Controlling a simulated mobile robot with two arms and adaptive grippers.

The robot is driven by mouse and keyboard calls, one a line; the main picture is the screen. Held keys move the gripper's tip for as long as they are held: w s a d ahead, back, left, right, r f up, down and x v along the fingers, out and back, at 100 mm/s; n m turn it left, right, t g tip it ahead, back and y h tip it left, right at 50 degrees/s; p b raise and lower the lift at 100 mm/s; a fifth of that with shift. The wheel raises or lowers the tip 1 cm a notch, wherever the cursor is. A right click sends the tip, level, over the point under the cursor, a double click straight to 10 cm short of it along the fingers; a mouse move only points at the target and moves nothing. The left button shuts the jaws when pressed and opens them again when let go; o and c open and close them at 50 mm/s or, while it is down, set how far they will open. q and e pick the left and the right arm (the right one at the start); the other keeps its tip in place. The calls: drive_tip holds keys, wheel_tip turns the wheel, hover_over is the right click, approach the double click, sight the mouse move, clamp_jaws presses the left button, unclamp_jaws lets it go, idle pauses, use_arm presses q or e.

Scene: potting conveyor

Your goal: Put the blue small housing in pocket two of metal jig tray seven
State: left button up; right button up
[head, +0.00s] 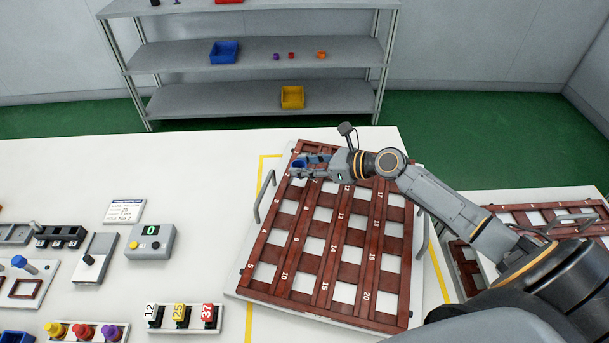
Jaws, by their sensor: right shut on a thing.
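A reddish-brown jig tray (300,262) with numbered pockets in columns lies on the white table, slightly turned. I cannot read a tray number on it. My right gripper (301,168) is over the tray's far left corner, shut on the blue small housing (298,164). The housing is partly hidden by the fingers. It is near the far end of the first column, around pockets one and two, whose numbers are hard to read. I cannot tell whether it touches the tray. My left gripper is not in view.
Metal handles (264,196) stand at the tray's sides. A counter box (151,241) showing 0, a label card (124,211), a lever box (94,258) and numbered blocks (181,316) are to the left. A second brown tray (535,215) lies at right. Shelves (260,97) stand behind.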

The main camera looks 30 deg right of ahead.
drive_tip(key=shift+w+d+f, duration=0.1)
drive_tip(key=shift+w+f, duration=0.05)
drive_tip(key=shift+f, duration=1.55)
drive_tip(key=o, duration=0.8)
drive_tip(key=shift+f, duration=0.15)
drive_tip(key=b+v, duration=0.1)
drive_tip(key=v, duration=0.9)
drive_tip(key=shift+v, duration=1.05)
